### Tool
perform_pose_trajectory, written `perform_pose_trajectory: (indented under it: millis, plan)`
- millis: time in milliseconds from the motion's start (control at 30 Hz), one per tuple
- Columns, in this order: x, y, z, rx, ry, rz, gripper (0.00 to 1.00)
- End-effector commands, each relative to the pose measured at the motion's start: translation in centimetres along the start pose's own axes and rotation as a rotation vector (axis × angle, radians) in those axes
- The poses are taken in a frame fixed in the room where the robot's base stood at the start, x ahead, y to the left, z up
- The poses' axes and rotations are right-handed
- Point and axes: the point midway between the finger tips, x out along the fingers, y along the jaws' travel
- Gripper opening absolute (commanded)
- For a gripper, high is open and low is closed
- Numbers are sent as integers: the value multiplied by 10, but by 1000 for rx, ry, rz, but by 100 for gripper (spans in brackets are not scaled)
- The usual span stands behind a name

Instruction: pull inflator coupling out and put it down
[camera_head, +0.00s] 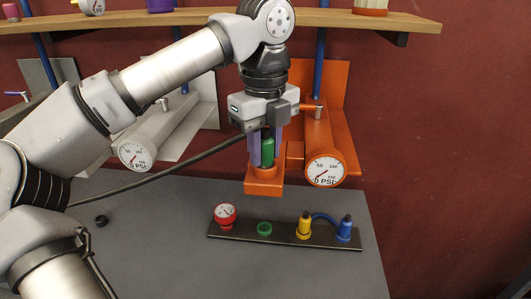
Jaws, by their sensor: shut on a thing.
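My gripper (264,150) points straight down in front of the orange inflator station (335,95). It is shut on a green coupling (268,152), which I take to be the inflator coupling. The coupling stands upright with its lower end at the orange socket block (264,187); I cannot tell how deep it sits in the block. My gripper's body hides its top. An orange unit with a pressure gauge (325,171) is just right of the block.
A dark tray (285,237) on the grey table (165,240) bears a red gauge (225,213), a green ring (264,229), a yellow coupling (304,228) and a blue coupling (344,230). A white inflator station (170,125) stands left behind my arm. A wooden shelf (300,18) runs above.

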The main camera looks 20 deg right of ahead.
Motion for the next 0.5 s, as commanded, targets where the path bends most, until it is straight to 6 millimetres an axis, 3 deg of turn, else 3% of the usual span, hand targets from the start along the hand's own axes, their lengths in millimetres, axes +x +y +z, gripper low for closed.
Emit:
perform_pose_trajectory:
  millis: [500]
  plan:
    - [-18,0,0,-1,-1,-2,0]
